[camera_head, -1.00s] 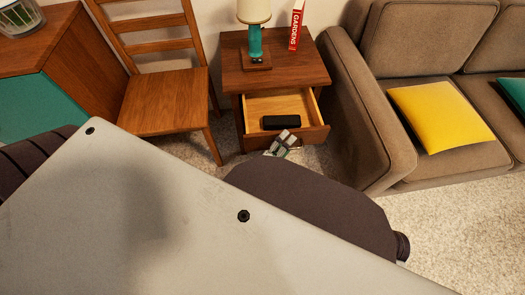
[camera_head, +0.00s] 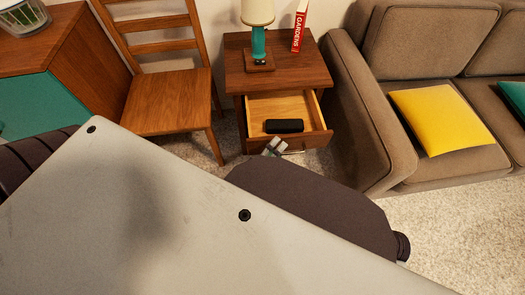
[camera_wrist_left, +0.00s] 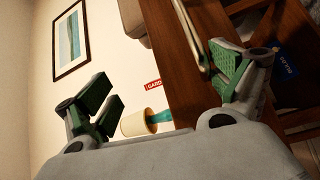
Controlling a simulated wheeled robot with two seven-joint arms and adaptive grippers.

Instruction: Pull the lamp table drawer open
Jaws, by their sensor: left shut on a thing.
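The lamp table (camera_head: 288,72) is a brown wooden side table at the back centre of the head view. Its drawer (camera_head: 318,139) stands open toward me and shows a pale wood inside. A black box (camera_head: 285,126) lies in it. The thin drawer handle (camera_head: 294,152) is on the drawer front and also shows in the left wrist view (camera_wrist_left: 188,32). My left gripper (camera_head: 272,148) is at the drawer front and is shut on the handle. In the wrist view its fingers (camera_wrist_left: 165,75) stand apart, with the handle near the right one. My right gripper is not in view.
A teal lamp (camera_head: 258,40) and a red book (camera_head: 300,28) stand on the table. A wooden chair (camera_head: 168,100) is to its left, and a brown sofa (camera_head: 372,120) close to its right. Carpet (camera_head: 460,215) is clear at the lower right. My arm hides the foreground.

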